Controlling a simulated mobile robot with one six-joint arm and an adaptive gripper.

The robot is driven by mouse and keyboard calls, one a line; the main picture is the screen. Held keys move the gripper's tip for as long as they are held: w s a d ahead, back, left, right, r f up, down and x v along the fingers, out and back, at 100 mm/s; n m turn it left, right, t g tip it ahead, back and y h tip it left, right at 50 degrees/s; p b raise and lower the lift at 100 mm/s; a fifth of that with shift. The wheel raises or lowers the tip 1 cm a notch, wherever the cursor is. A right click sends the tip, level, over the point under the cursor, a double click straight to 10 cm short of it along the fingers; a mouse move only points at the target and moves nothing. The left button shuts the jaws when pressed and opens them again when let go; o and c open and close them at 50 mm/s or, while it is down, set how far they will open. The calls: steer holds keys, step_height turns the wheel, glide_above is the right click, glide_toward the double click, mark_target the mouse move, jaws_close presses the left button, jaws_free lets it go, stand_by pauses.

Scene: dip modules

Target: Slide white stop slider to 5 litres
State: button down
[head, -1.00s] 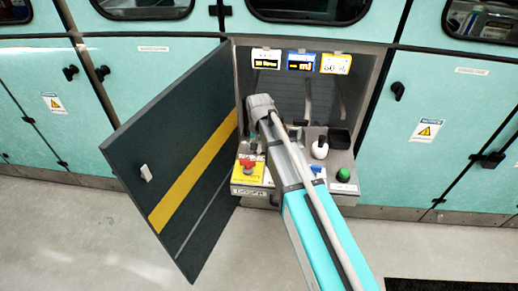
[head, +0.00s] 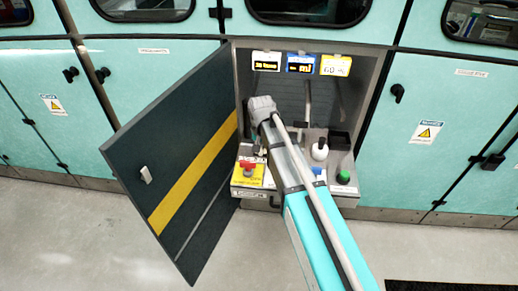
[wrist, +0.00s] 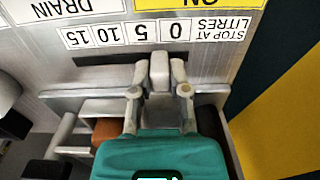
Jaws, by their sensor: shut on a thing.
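The white stop slider (wrist: 159,68) stands in a dark slot (wrist: 110,72) in the wrist view. Its scale (wrist: 125,34) appears upside down, with 0, 5, 10 and 15 running from right to left. The slider is between the 0 and 5 marks, to the right of the 5. My gripper (wrist: 159,78) is shut on the slider, one finger on each side. In the head view my arm's wrist covers most of the gripper and the slider is hidden.
An open dark door (head: 180,165) with a yellow stripe stands left of the recess. A red knob (head: 247,167), a white round knob (head: 320,150) and a green button (head: 343,176) sit on the panel. Three small displays (head: 300,63) hang above.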

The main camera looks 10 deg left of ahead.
steer(key=shift+d, duration=0.7)
steer(key=c, duration=0.6)
jaws_free()
steer(key=shift+a, duration=0.1)
